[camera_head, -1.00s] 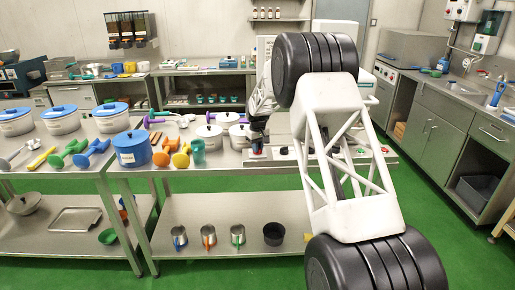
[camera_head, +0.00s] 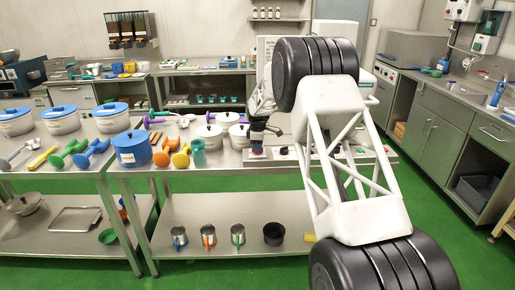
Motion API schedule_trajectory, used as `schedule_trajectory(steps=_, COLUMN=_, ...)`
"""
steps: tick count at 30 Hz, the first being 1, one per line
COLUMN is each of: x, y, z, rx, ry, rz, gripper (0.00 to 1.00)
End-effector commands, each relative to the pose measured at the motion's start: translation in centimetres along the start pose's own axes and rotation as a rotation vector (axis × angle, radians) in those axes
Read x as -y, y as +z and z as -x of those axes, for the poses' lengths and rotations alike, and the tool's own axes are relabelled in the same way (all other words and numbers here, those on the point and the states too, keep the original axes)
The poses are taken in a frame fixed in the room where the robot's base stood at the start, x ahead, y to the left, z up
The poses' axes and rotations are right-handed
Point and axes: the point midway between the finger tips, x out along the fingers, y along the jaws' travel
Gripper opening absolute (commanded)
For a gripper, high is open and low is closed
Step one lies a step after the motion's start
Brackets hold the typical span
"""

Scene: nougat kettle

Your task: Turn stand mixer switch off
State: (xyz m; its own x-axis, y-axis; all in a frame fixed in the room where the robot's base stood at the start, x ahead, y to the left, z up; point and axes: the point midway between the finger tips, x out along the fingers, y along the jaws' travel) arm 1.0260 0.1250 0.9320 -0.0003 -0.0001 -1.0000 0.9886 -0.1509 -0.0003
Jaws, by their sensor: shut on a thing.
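The stand mixer is a large pale machine on the steel table, mostly hidden behind my arm. Its low front base (camera_head: 282,157) shows a row of small controls, with red and green spots. My gripper (camera_head: 257,149) is small and dark in the view, pointing down at the left end of this base. It is shut on a small red part there, which looks like the mixer switch. The fingertips are too small to show the exact grip, and the switch's position cannot be read.
A green cup (camera_head: 198,153), an orange scoop (camera_head: 161,157) and a blue pot (camera_head: 132,149) stand left of the gripper. Lidded pots (camera_head: 209,137) sit behind them. Several small cups and a black pot (camera_head: 273,234) stand on the lower shelf.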

Motion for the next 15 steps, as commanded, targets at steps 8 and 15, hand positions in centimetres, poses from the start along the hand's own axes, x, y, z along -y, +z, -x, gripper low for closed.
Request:
schedule_trajectory(steps=8, x=-0.02, y=0.04, z=0.05, rx=0.0, ry=0.001, rz=0.133, gripper=0.0)
schedule_trajectory(steps=15, x=-0.02, y=0.03, z=0.05, rx=0.0, ry=0.001, rz=0.167, gripper=0.0)
